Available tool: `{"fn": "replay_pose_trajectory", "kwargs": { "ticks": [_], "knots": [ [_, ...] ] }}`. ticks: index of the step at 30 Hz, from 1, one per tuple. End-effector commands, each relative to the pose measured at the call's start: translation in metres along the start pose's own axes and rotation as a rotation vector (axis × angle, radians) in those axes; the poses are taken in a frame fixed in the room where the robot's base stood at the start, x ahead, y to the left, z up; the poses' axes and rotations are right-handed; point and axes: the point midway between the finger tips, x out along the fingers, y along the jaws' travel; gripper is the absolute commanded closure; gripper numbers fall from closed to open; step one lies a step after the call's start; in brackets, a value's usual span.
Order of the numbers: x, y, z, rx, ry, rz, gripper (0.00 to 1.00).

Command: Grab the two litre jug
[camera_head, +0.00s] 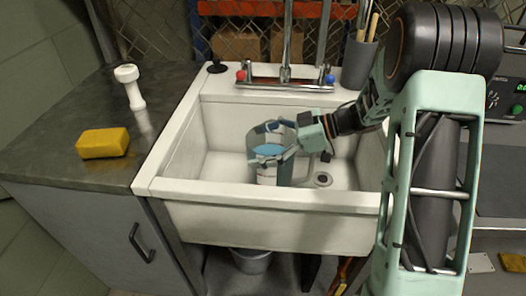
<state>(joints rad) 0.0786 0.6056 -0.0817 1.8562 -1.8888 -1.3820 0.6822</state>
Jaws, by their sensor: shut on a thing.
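The jug (267,172) is a clear grey container with a pale label and what looks like a blue surface inside. It stands or hangs upright inside the white sink (180,190), left of the drain; I cannot tell whether it touches the sink floor. My gripper (277,141) reaches in from the right and is shut on the jug's upper part. The gripper hides part of the jug's rim and right side. My arm covers the right side of the sink.
A faucet (285,75) with red and blue knobs rises at the sink's back. A grey cup with sticks (358,62) stands at the back right corner. A yellow sponge (103,143) and a white knobbed object (130,88) are on the left counter (60,130).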

Motion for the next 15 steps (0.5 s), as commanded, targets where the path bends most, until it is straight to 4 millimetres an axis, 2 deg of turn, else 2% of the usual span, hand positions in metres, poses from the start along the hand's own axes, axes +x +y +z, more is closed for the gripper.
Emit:
{"fn": "replay_pose_trajectory", "kwargs": {
  "ticks": [15],
  "knots": [
    [-0.013,0.001,-0.034,-0.006,0.006,0.002,0.69]
  ]
}}
